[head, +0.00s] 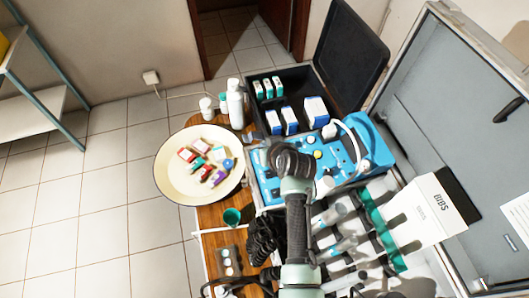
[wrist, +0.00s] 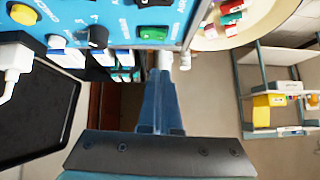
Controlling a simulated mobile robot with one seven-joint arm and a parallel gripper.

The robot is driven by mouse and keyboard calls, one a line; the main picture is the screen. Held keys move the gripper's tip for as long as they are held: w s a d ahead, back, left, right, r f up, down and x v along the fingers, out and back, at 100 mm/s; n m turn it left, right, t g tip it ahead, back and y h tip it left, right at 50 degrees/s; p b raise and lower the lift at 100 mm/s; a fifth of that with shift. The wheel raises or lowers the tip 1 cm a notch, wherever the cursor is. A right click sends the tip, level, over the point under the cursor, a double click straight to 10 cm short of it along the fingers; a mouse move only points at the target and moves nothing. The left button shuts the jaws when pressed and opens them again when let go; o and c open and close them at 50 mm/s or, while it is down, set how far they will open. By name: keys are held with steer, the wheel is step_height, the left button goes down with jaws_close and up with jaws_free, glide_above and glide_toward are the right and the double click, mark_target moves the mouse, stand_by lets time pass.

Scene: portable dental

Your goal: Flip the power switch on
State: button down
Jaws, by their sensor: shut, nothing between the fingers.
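The blue control unit (head: 372,142) stands on the table in the head view, partly covered by my arm. Its panel (wrist: 122,14) fills the top left of the wrist view. A green rocker switch (wrist: 153,32) sits at the panel's edge, close above my fingertips in the picture; I cannot tell its position. My gripper (wrist: 162,75) is shut and empty, with its fingers pointing up the picture. A gap shows between fingertips and switch, and no contact is visible. In the head view my wrist is over the unit's left part and hides the fingers and switch.
A cream basin (head: 165,185) with small boxes lies left of the unit. White bottles (head: 235,105) stand behind it. A black case (head: 290,82) with boxes is at the back. A green cup (head: 232,216) stands in front. A shelf (head: 35,110) is far left.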

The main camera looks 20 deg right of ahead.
steer(key=shift+w+a+f, duration=0.1)
steer(key=shift+w+f, duration=0.05)
steer(key=shift+f, duration=1)
steer(key=shift+w+a+f, duration=0.1)
steer(key=shift+f, duration=1)
steer(key=shift+a+f, duration=0.1)
steer(key=shift+f, duration=0.25)
steer(key=shift+r, duration=0.1)
steer(key=shift+d+r, duration=0.2)
steer(key=shift+d, duration=0.7)
